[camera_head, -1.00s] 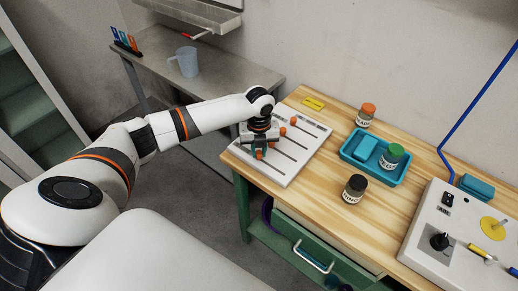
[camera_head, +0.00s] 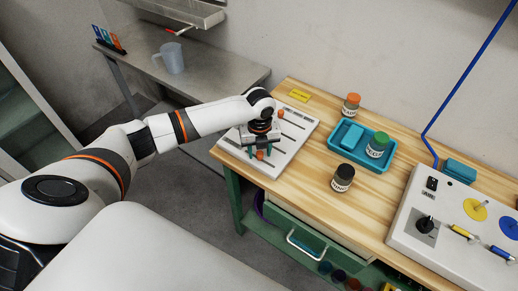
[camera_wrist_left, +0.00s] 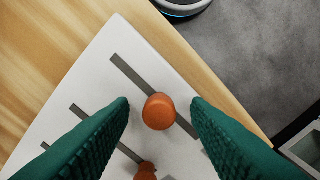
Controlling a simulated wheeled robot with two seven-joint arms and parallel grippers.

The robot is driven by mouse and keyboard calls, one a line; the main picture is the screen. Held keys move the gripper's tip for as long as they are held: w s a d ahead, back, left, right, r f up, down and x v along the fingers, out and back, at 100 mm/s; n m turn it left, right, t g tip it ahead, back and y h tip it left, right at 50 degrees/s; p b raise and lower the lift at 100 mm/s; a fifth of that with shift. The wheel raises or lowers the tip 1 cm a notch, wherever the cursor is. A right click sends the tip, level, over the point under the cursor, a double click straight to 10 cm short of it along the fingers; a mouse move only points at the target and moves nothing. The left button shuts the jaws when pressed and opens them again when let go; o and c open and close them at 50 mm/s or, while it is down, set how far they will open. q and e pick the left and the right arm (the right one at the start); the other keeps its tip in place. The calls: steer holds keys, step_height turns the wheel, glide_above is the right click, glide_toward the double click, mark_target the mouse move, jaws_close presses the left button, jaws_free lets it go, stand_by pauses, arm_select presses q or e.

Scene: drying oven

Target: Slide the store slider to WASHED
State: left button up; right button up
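The white slider board (camera_head: 240,154) lies at the left end of the wooden bench, with dark slots and orange knobs. My left gripper (camera_head: 258,151) is above its near-left part, pointing down. In the left wrist view its green fingers (camera_wrist_left: 160,108) are open, one on each side of an orange knob (camera_wrist_left: 158,111), with visible gaps. That knob stands partway along its dark slot (camera_wrist_left: 130,72); it also shows in the head view (camera_head: 260,155). A second knob (camera_wrist_left: 146,170) is at the wrist view's lower edge. Labels are too small to read. My right gripper is out of view.
A blue tray (camera_head: 335,157) with a green-capped jar (camera_head: 377,145) stands right of the board. A dark-capped jar (camera_head: 343,178) and an orange-capped jar (camera_head: 351,104) stand near it. A control box (camera_head: 410,215) is at the right. A steel table (camera_head: 225,75) is behind.

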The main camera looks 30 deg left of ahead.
mark_target(260, 153)
arm_select(q)
steer(key=shift+r, duration=0.1)
step_height(260, 153, up, 12)
steer(key=b, duration=0.1)
steer(key=shift+b, duration=0.4)
steer(key=shift+d, duration=0.1)
stand_by(0.4)
